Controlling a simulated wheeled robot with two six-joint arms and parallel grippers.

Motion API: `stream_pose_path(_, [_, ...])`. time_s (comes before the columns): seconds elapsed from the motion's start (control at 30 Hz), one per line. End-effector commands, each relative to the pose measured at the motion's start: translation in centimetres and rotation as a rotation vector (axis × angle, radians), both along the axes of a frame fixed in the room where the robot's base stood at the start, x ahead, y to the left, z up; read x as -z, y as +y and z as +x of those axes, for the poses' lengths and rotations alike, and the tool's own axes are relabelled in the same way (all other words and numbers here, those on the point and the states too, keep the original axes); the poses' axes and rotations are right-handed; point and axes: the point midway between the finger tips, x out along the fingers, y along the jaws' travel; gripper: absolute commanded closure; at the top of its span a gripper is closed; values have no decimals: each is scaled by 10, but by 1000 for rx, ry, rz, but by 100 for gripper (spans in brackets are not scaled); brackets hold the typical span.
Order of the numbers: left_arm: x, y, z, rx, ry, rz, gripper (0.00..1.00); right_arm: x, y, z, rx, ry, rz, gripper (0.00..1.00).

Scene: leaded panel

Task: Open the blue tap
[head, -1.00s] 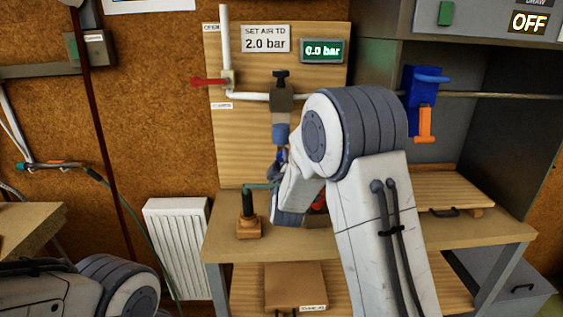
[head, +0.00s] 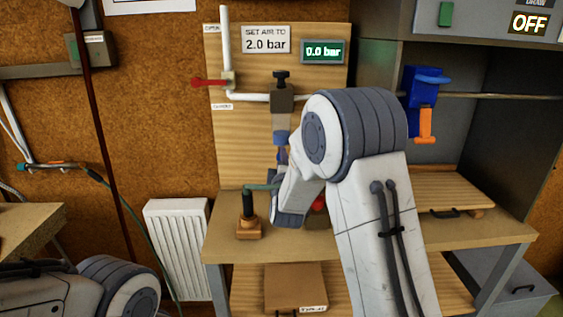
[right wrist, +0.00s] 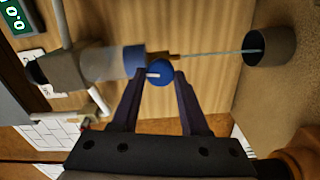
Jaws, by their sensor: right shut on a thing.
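The blue tap (right wrist: 158,73) is a round blue knob with a pale mark, below the clear bowl (right wrist: 122,62) of the regulator. My right gripper (right wrist: 159,80) is shut on the tap, one dark finger on each side. A thin pale line, stream or tube, runs from the brown nozzle (right wrist: 176,56) to a dark cup (right wrist: 268,46). In the head view the regulator (head: 282,101) hangs on the wooden panel, and my right arm hides most of the tap and gripper. My left arm shows at the lower left, its gripper out of frame.
A red lever (head: 209,82) sits on the white pipe left of the regulator. The display (head: 323,51) reads 0.0 bar beside a 2.0 bar sign (head: 266,40). A dark-handled object (head: 248,215) stands on the bench (head: 225,240). A blue and orange tool (head: 425,105) hangs right.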

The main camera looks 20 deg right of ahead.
Motion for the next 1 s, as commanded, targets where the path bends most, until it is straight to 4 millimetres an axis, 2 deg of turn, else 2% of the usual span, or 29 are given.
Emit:
stream_pose_path(0.13, [0,0,0,0,0,0,50,1,1,0,-4,2,1,100])
stream_pose_path(0.17, [0,0,0,0,0,0,50,1,1,0,-4,2,1,52])
stream_pose_path(0.2, [0,0,0,0,0,0,50,1,1,0,-4,2,1,36])
stream_pose_path(0.23, [0,0,0,0,0,0,50,1,1,0,-3,2,1,28])
stream_pose_path(0.63, [2,0,0,0,0,0,50,1,2,-5,-1,0,1,28])
stream_pose_path(0.77, [7,0,0,0,0,0,50,2,7,-23,-2,1,2,28])
stream_pose_path(1.0, [17,0,0,0,0,0,50,2,21,-70,-4,1,1,28])
